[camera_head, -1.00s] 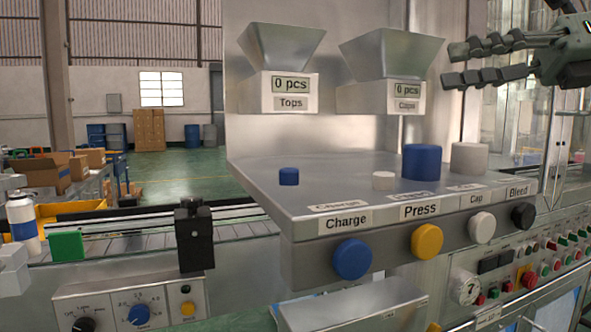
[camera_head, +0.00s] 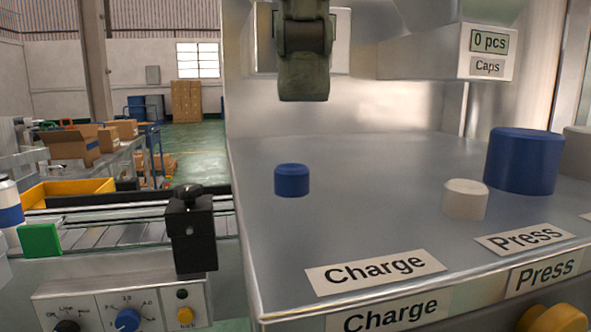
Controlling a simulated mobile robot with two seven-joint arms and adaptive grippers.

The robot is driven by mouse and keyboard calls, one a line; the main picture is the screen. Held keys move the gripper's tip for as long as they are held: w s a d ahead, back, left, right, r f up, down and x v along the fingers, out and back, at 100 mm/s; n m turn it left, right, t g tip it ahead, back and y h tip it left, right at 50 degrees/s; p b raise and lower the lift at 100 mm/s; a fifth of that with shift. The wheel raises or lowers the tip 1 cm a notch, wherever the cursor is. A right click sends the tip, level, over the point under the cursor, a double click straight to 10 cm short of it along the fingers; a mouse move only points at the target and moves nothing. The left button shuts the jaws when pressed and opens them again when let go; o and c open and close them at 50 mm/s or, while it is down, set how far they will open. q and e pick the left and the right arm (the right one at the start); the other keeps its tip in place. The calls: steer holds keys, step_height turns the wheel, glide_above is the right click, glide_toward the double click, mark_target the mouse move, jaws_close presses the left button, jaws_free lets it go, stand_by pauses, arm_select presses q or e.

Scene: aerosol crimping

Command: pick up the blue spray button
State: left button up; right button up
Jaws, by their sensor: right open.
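The blue spray button (camera_head: 291,181) is a small blue cylinder standing upright on the metal shelf (camera_head: 350,220), near its left side. My right gripper (camera_head: 303,88) hangs fingers down above and slightly right of the button in the picture, clear of it. It is open and empty. It is seen edge-on, so one finger hides the other. My left gripper is not in view.
A small white cylinder (camera_head: 466,199) and a larger blue cylinder (camera_head: 524,161) stand to the right on the shelf. A caps hopper (camera_head: 446,64) hangs above. A black post (camera_head: 192,230) stands left of the shelf. The shelf around the button is clear.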

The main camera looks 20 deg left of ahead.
mark_target(294, 167)
steer(key=shift+s+a+f, duration=0.1)
steer(key=shift+f, duration=1.25)
steer(key=shift+s+a+f, duration=0.1)
steer(key=shift+f, duration=1.2)
steer(key=c, duration=0.7)
steer(key=shift+c, duration=0.2)
